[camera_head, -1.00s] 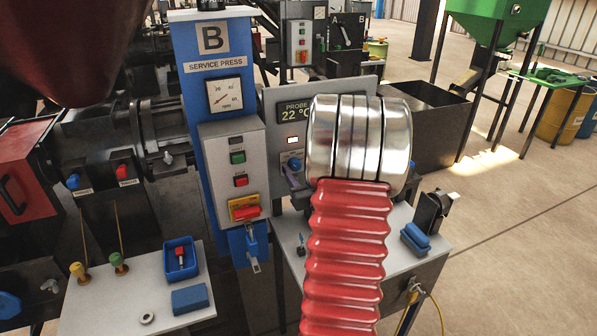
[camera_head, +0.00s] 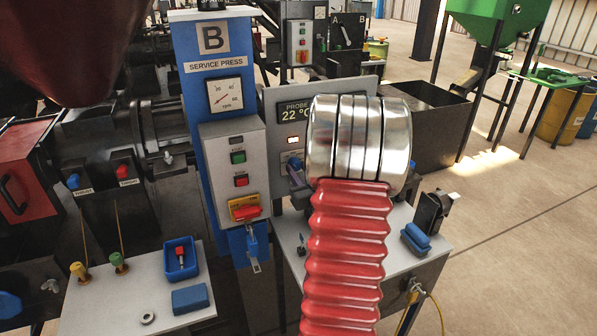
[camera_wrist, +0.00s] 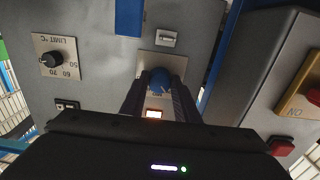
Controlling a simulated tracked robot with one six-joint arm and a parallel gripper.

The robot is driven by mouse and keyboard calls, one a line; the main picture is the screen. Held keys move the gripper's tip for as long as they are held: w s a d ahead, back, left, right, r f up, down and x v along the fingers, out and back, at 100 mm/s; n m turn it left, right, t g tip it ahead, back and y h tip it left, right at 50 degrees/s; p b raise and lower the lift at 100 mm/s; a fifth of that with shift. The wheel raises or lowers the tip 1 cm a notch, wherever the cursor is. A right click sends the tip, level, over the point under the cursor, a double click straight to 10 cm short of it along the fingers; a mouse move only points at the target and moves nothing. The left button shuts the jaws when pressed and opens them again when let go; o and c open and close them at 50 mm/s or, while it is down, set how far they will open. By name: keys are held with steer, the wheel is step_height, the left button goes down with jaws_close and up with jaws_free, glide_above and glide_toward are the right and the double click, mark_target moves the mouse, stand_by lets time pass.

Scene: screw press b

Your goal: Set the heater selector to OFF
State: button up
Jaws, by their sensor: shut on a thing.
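The heater selector appears to be the blue knob (camera_wrist: 160,79) on a pale plate on the grey panel. In the wrist view it lies between the two dark fingers of my gripper (camera_wrist: 158,90), which are shut on it. The plate's markings are mostly covered, so I cannot read the setting. In the head view the blue knob (camera_head: 296,164) shows just left of my silver wrist, with a finger of my gripper (camera_head: 298,180) close below it.
The probe display (camera_head: 295,113) reads 22 °C, partly hidden by my wrist. A LIMIT °C dial (camera_wrist: 52,59) sits on the same panel. The grey button box (camera_head: 236,170) with a red switch on a yellow plate stands close on the left in the head view.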

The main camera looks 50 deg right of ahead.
steer(key=shift+n, duration=0.5)
steer(key=n, duration=0.3)
steer(key=shift+n, duration=2.1)
steer(key=o, duration=1)
steer(key=shift+o, duration=0.2)
steer(key=shift+s, duration=0.15)
